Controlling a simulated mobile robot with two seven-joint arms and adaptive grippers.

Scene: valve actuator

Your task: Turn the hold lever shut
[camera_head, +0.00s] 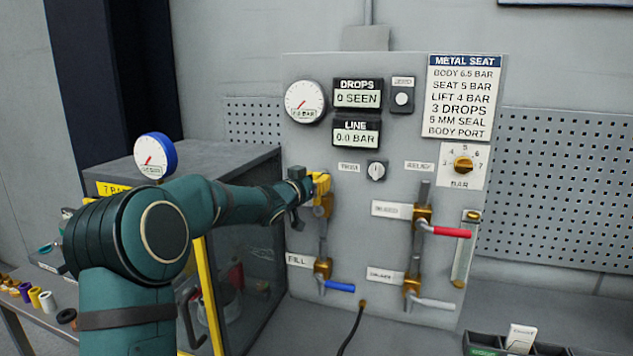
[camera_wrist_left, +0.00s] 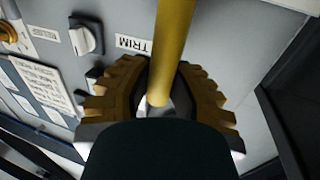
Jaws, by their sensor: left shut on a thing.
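A yellow lever (camera_head: 321,183) sits on the upper left valve of the grey panel (camera_head: 400,165), left of the TRIM label. I take it for the hold lever; its label is hidden behind my gripper. My left gripper (camera_head: 309,190) is shut on this lever from the left. In the left wrist view the yellow lever bar (camera_wrist_left: 173,45) runs between the ribbed fingers of the left gripper (camera_wrist_left: 158,100). The valve body below is partly covered. My right gripper is not in view.
Below are the blue FILL lever (camera_head: 340,286), a red lever (camera_head: 451,232) and a pale lever (camera_head: 434,303). The TRIM knob (camera_head: 376,170) is close on the right. The LINE display (camera_head: 356,133) reads 0.0 BAR. A dark cabinet (camera_head: 245,245) stands left of the panel.

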